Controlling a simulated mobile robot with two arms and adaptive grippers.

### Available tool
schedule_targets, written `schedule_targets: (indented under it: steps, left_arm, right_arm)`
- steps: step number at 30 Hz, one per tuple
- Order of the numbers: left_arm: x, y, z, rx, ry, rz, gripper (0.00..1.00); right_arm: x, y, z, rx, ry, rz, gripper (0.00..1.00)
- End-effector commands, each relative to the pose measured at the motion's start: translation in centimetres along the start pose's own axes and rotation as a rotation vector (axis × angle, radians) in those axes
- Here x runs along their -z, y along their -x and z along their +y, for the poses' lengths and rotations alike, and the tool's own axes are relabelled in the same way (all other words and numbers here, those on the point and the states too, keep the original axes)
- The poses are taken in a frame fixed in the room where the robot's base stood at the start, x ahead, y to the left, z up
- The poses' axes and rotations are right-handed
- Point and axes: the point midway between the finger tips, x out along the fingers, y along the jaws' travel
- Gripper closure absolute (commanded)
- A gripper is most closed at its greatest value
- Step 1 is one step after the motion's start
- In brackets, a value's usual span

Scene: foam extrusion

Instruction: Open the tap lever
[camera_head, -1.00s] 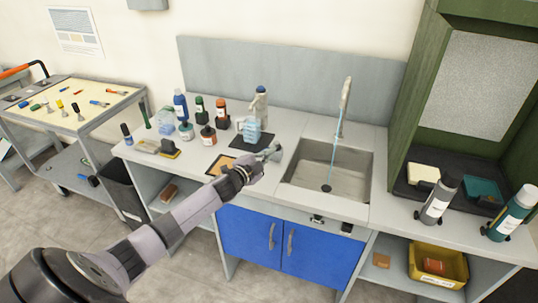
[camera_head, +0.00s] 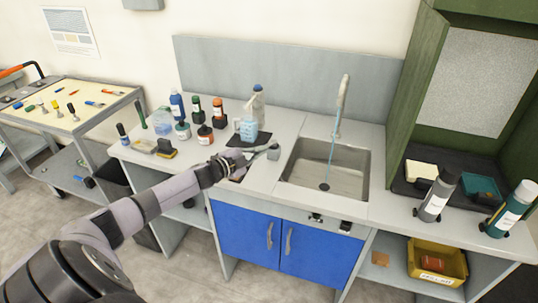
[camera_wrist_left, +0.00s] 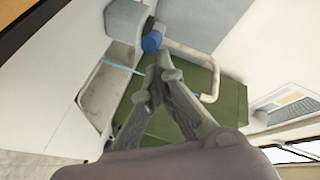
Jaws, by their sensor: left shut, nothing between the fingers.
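The pale tap (camera_head: 343,95) stands behind the sink (camera_head: 335,175). A thin blue stream (camera_head: 331,150) runs from it into the basin. I cannot clearly make out its lever. In the left wrist view the curved pale spout (camera_wrist_left: 211,84) shows beyond my fingers, with the blue stream (camera_wrist_left: 121,67) to its left. My left gripper (camera_head: 273,152) is over the counter left of the sink, apart from the tap. In the left wrist view its fingers (camera_wrist_left: 157,68) are close together with nothing between them. My right gripper is out of view.
A grey dispenser with a blue top (camera_head: 259,97) and a pale blue container (camera_head: 248,130) stand behind my left gripper. Several bottles (camera_head: 197,108) stand farther left. Small dark fittings (camera_head: 316,218) sit on the sink front. Two bottles (camera_head: 437,197) (camera_head: 511,210) stand at right.

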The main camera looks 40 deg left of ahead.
Motion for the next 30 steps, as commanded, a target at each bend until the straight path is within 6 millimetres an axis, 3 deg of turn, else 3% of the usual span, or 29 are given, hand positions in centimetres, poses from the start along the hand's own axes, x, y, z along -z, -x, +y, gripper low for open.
schedule_targets:
  steps: [12,30]
  left_arm:
    - [-2.0,0.3,-1.1,-0.014,-0.004,0.022,1.00]
    - [-2.4,0.3,-1.5,-0.015,-0.004,0.023,1.00]
  right_arm:
    - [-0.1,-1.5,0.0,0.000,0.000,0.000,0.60]
    - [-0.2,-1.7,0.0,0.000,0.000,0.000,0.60]
